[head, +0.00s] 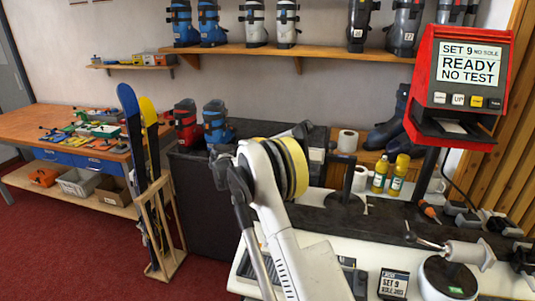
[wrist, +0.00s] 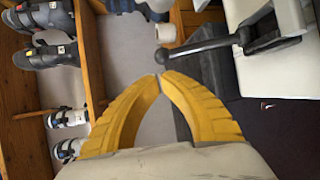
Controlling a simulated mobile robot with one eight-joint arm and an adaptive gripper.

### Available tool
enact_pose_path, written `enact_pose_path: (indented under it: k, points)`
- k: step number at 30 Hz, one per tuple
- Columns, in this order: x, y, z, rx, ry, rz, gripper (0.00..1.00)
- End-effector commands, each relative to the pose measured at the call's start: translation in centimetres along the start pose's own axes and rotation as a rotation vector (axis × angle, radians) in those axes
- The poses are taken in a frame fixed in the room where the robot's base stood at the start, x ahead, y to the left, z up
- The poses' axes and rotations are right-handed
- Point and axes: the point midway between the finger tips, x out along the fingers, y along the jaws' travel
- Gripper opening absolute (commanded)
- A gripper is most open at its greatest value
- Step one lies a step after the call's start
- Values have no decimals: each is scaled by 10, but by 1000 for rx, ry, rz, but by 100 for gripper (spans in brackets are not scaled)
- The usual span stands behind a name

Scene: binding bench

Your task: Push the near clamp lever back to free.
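My gripper (wrist: 160,78) shows in the wrist view as two ridged yellow fingers. Their tips meet, with nothing seen between them. A dark lever with a round knob (wrist: 168,58) lies just beyond the tips in the picture. Its arm (wrist: 208,46) runs right to a grey clamp body (wrist: 285,20) at the top right. Whether the tips touch the knob I cannot tell. In the head view my arm crosses the middle, and the fingertips and this lever are not clearly seen there. Another knobbed lever (head: 425,241) sits on a pale clamp-like part (head: 468,254) at the right.
A red tester (head: 462,75) reading "READY NO TEST" hangs over the white bench at the right. Yellow bottles (head: 380,174) and a white mug (head: 359,179) stand behind. Skis (head: 133,140) stand in a wooden rack at the left.

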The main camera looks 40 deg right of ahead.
Motion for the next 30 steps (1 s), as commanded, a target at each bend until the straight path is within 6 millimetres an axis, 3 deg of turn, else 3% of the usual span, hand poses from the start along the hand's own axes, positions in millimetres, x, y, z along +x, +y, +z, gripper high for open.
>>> enact_pose_path:
  k: [6,12,19,30]
  points:
    - [50,-3,0,3,-2,-2,0]
    - [82,-3,0,2,-1,-2,0]
    - [96,-1,0,2,0,-2,0]
    - [96,0,0,-1,0,-8,0]
